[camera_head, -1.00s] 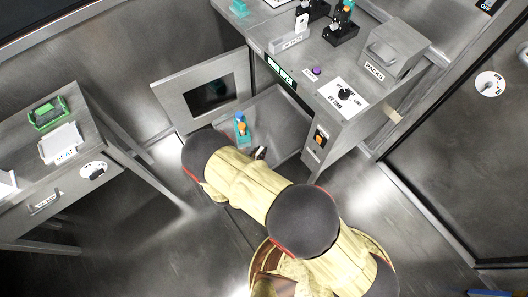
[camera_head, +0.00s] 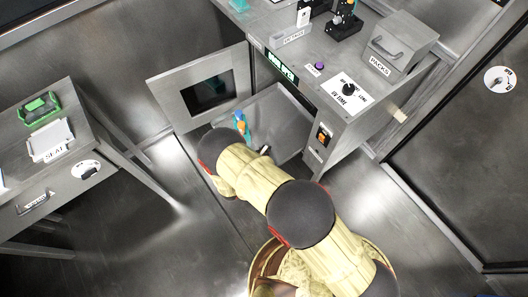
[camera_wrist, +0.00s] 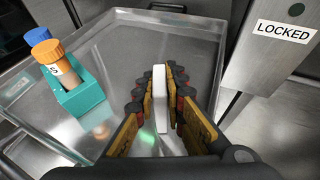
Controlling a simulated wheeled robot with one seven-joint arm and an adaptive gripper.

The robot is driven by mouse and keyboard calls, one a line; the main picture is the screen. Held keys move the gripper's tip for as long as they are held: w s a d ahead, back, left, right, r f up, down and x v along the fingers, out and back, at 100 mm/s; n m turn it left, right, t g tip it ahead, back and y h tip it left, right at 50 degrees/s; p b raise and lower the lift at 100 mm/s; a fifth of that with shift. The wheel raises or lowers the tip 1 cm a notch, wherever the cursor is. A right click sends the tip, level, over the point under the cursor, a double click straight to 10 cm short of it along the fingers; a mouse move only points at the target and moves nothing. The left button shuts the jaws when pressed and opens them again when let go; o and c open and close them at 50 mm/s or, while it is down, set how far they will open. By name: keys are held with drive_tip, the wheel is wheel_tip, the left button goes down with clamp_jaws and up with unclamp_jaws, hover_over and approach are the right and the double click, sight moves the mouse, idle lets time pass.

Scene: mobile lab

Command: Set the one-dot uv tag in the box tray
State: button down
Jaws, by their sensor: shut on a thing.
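My gripper (camera_wrist: 161,105) is shut on a thin white tag (camera_wrist: 161,80), held on edge between the fingers; no dots show on the side I see. In the wrist view the tag is over the clear-walled box tray (camera_wrist: 112,50); whether its lower end touches the tray floor I cannot tell. In the head view the tray (camera_head: 285,112) lies in the opening of the grey box, and the tag's end (camera_head: 265,150) shows at its front, beside my arm. My arm hides most of the gripper there.
A teal rack (camera_wrist: 83,98) with an orange-capped and a blue-capped tube stands in the tray, left of my gripper. The box door (camera_head: 205,92) stands open at left. A post labelled LOCKED (camera_wrist: 275,40) is close at right. The tray floor beyond the tag is clear.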

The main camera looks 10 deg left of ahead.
drive_tip(key=shift+f, duration=0.1)
drive_tip(key=c, duration=1.8)
unclamp_jaws()
drive_tip(key=shift+c, duration=0.2)
drive_tip(key=shift+s+r, duration=0.2)
drive_tip(key=p+v, duration=0.4)
drive_tip(key=v, duration=0.7)
drive_tip(key=shift+s, duration=0.3)
drive_tip(key=shift+r, duration=0.1)
